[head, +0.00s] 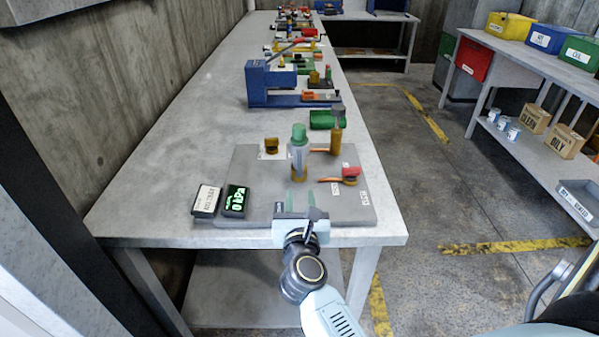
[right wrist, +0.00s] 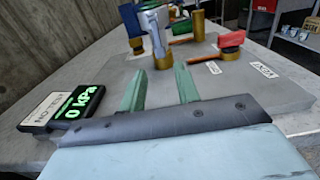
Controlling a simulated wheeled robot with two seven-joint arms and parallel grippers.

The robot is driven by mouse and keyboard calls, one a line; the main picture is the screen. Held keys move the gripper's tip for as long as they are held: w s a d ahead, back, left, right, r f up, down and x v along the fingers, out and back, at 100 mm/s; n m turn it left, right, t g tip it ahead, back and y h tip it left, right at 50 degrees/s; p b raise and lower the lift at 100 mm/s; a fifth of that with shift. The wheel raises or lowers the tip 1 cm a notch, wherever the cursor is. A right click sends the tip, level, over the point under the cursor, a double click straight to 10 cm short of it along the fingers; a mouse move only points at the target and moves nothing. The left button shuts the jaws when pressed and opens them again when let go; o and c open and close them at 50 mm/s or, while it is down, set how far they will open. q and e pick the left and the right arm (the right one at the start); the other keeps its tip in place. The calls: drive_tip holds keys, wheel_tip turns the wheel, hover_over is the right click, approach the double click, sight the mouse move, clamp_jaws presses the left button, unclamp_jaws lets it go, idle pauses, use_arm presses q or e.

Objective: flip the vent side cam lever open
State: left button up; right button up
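My left gripper is out of view.
A black gauge (head: 235,201) reading 0 kPa and a sign (head: 207,200) are at the plate's left. A tall brass-handled tool (head: 337,134), a green block (head: 325,120) and a blue press (head: 272,88) stand behind. The bench's left side is clear.

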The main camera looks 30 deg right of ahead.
sight(299, 173)
drive_tip(key=x, duration=1)
clamp_jaws()
